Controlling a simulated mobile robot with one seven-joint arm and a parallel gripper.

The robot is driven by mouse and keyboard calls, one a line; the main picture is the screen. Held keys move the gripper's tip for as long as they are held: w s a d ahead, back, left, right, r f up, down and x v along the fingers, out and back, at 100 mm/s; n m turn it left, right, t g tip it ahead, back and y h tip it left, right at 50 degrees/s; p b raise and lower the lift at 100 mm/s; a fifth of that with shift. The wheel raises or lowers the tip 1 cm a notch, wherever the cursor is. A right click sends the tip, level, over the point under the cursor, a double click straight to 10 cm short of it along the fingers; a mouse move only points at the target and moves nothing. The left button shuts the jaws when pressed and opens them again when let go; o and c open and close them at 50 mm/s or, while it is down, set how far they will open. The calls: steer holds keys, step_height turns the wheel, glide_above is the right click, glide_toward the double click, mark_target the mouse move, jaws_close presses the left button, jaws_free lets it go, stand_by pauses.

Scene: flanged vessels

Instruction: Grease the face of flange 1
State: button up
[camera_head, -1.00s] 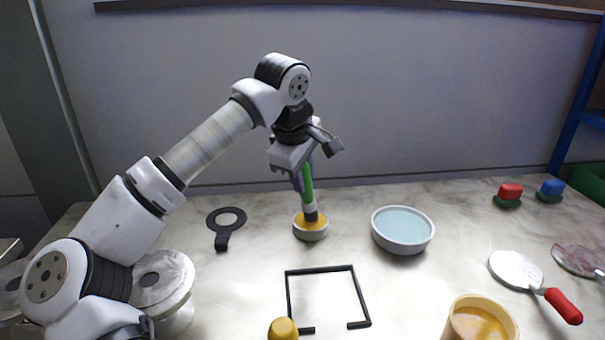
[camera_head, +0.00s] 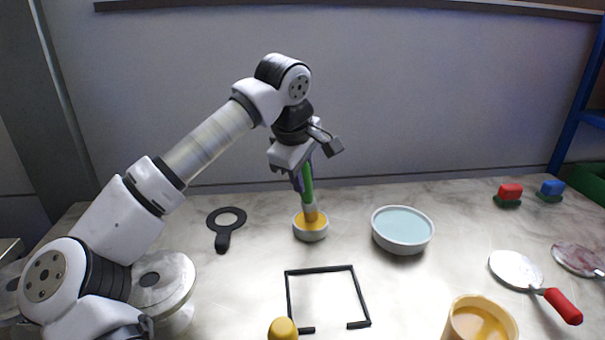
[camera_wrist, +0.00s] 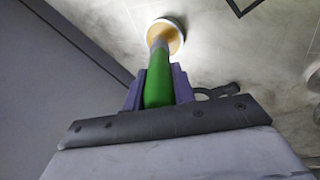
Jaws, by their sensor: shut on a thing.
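My gripper (camera_head: 303,176) is shut on the green handle of a brush (camera_head: 307,182), which points down. The brush's yellow lower end stands in a small white dish of yellow grease (camera_head: 311,234). In the wrist view the green brush (camera_wrist: 158,85) sits between my purple fingers (camera_wrist: 158,92), and its tip reaches the dish (camera_wrist: 178,28). A grey metal flanged vessel (camera_head: 172,277) stands at the left, partly hidden by my arm. A second one (camera_head: 8,290) shows at the left edge, mostly cut off. I see no label telling which is flange 1.
A black ring-ended tool (camera_head: 224,232) lies left of the dish, and a bowl of pale blue liquid (camera_head: 402,232) stands right. A black open frame (camera_head: 320,269), a yellow knob (camera_head: 283,328), a tan cup (camera_head: 480,322) and a red-handled scraper (camera_head: 520,271) lie nearer.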

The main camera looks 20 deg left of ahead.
steer(key=shift+r+p, duration=2.6)
steer(key=shift+r, duration=0.9)
steer(key=shift+f, duration=0.1)
